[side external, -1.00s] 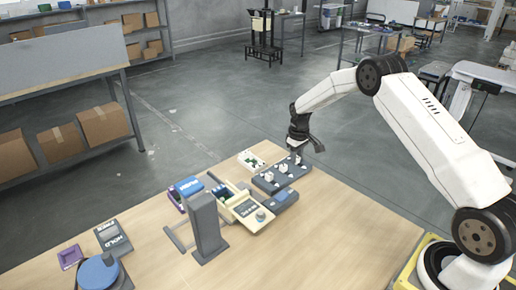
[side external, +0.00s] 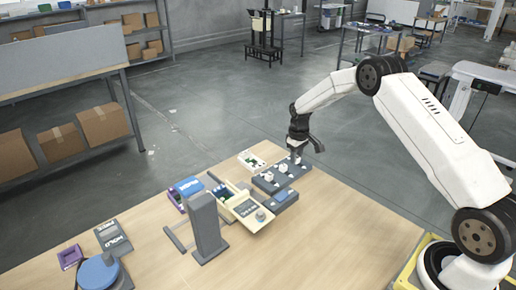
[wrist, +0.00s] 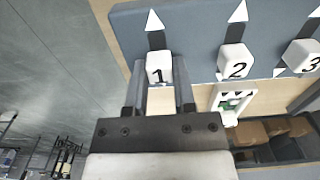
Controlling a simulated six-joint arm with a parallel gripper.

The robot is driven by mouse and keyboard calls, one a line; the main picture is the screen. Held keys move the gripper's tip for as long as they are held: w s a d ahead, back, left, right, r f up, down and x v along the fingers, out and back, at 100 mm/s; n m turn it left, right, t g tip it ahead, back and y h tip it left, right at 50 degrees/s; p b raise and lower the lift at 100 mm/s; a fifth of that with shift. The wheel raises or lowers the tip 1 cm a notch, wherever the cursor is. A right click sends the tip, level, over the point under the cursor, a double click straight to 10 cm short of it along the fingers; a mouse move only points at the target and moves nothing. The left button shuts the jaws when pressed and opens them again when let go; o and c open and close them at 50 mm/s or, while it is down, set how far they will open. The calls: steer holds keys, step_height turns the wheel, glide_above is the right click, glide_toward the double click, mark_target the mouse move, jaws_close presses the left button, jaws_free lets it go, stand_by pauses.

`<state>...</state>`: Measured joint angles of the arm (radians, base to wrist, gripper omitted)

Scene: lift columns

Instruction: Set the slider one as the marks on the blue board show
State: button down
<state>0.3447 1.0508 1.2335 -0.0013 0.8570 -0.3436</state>
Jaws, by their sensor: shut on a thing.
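The slate-blue slider board (side external: 265,187) lies near the far edge of the table, and it fills the top of the wrist view (wrist: 195,22). White knobs numbered 1 (wrist: 159,68), 2 (wrist: 236,62) and 3 (wrist: 303,57) stand in a row on it. Dark slots run from the knobs to white pointed marks; the mark above knob 1 (wrist: 154,20) is apart from the knob. My gripper (wrist: 160,82) is shut on knob 1, with one finger on each side. In the side view my gripper (side external: 297,157) is low over the board's right end.
A white tray with green bits (side external: 251,160) stands behind the board. A blue disc (side external: 98,273) is at front left. The table's right front is clear.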

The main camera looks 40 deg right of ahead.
steer(key=shift+w, duration=1.05)
steer(key=shift+c, duration=2.2)
jaws_free()
step_height(320, 180, up, 8)
steer(key=shift+a, duration=0.1)
